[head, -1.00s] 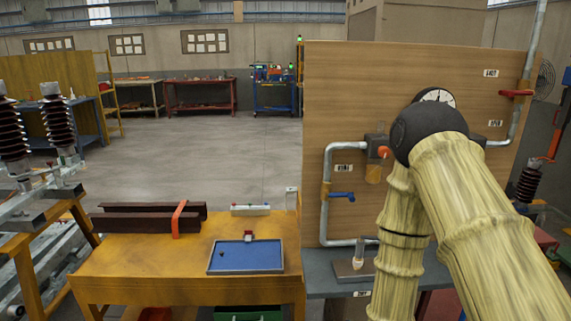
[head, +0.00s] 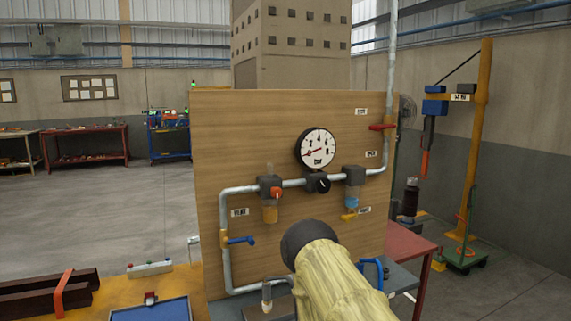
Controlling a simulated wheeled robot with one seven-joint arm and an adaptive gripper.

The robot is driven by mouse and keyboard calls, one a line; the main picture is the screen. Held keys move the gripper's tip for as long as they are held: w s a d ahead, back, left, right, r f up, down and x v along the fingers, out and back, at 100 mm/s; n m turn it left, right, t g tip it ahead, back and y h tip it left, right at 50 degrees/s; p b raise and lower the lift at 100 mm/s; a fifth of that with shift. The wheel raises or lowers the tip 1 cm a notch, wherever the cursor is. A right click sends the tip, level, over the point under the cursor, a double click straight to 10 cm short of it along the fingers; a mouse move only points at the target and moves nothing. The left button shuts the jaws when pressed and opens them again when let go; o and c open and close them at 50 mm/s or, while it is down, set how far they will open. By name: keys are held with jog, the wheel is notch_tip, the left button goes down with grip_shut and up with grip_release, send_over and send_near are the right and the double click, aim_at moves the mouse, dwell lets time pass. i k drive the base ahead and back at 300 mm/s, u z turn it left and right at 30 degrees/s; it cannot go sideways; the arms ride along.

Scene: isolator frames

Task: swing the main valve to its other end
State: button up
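A red lever (head: 382,127) sits on the upright pipe at the upper right and lies about level, pointing left. A blue lever (head: 240,240) sits on the left upright pipe and lies about level, pointing right. The labels are too small to read, so I cannot tell which is the main valve. A round gauge (head: 318,148) is at the panel's middle. My sleeved arm with a dark rounded end rises in front of the panel's lower part. My gripper is not in view.
A yellow bench with a blue tray (head: 150,312) is at lower left. A yellow post (head: 481,140) stands right.

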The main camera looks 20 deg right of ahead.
aim_at(377, 127)
jog(key=z, duration=1.2)
